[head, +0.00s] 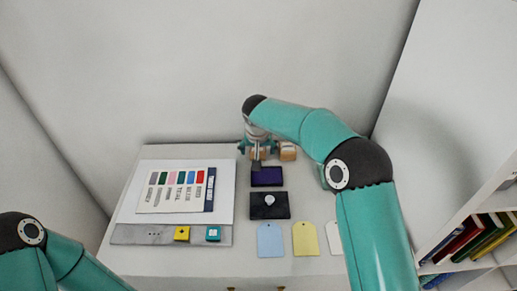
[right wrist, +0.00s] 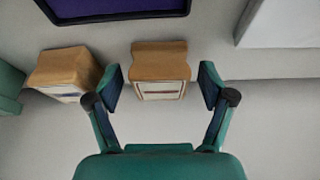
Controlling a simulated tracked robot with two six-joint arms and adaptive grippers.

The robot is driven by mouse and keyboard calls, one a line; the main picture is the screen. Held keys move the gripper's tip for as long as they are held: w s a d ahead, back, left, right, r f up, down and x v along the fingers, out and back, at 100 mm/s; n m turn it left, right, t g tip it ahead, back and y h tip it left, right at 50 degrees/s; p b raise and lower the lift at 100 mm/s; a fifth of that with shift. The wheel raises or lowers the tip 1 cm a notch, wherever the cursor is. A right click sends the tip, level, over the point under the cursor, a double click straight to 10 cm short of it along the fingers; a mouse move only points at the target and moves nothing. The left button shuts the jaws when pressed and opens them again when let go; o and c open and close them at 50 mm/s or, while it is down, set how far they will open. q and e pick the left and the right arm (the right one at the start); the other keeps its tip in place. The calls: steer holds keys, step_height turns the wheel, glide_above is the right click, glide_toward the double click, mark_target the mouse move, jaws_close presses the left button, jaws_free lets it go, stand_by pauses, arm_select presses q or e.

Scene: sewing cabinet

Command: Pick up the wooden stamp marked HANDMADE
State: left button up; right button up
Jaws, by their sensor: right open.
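Two wooden stamps stand near the back of the cabinet top. One wooden stamp (right wrist: 160,62) lies between the fingertips of my right gripper (right wrist: 161,80) in the right wrist view, with a gap on each side. The other wooden stamp (right wrist: 68,66) is to its left there; in the head view it is the right-hand one (head: 288,152). Both have pale labels on one face, but I cannot read the marks, so I cannot tell which says HANDMADE. My right gripper (head: 258,150) is open in the head view and partly hides the nearer stamp. My left gripper is out of view.
A purple ink pad (head: 267,177) lies just in front of the stamps, with a dark pad (head: 269,206) beyond it toward me. A card board (head: 177,188) is on the left, paper tags (head: 305,239) in front. A teal item (right wrist: 8,88) sits beside the other stamp.

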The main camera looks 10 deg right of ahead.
steer(key=shift+w+f, duration=0.1)
steer(key=shift+f, duration=0.05)
steer(key=c, duration=1.3)
steer(key=shift+o, duration=0.2)
